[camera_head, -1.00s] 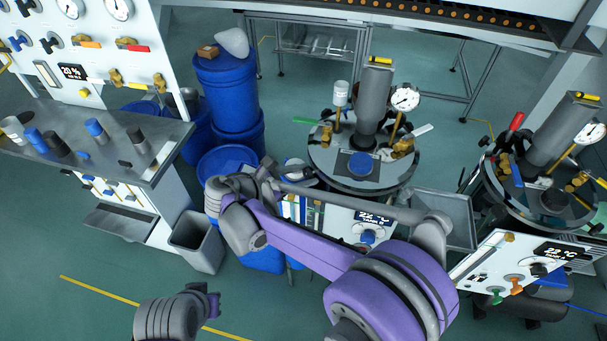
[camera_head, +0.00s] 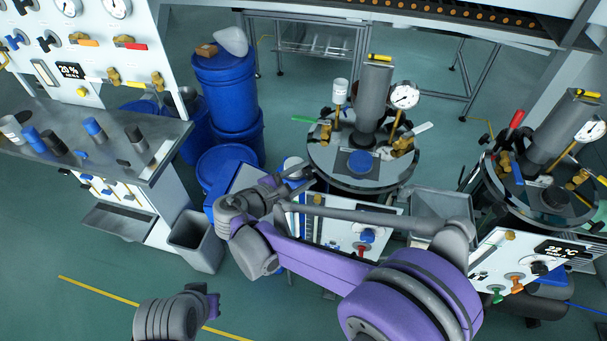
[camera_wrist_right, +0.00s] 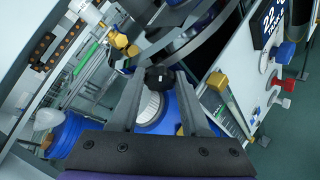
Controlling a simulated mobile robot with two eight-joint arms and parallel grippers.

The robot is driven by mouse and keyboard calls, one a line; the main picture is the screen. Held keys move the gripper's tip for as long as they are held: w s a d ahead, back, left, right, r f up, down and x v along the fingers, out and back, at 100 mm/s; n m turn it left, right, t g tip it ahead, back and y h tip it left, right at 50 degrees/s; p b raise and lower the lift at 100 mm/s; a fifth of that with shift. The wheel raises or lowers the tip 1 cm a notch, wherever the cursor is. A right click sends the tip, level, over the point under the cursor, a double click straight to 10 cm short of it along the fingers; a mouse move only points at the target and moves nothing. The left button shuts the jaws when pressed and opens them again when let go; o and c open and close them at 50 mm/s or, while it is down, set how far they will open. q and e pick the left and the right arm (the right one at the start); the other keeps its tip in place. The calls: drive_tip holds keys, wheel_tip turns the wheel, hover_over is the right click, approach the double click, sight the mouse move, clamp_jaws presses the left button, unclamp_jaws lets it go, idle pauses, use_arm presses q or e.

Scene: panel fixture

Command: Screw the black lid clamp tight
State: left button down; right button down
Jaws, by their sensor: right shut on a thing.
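The black lid clamp (camera_wrist_right: 159,78) shows in the right wrist view as a dark, lobed knob between the fingertips of my right gripper (camera_wrist_right: 160,92). The gripper is shut on it, with one finger on each side. In the head view my right gripper (camera_head: 297,183) is at the left front rim of the middle vessel's round lid (camera_head: 338,172). The clamp cannot be made out clearly there. How tight the clamp is does not show.
A gauge (camera_head: 404,95) and a grey column (camera_head: 374,105) stand on the middle lid. A second vessel (camera_head: 545,215) stands at the right. Blue drums (camera_head: 226,95) are behind my right wrist. A white ribbed cap (camera_wrist_right: 150,108) lies below the clamp in the wrist view.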

drive_tip(key=shift+m, duration=0.4)
drive_tip(key=shift+c, duration=1.9)
unclamp_jaws()
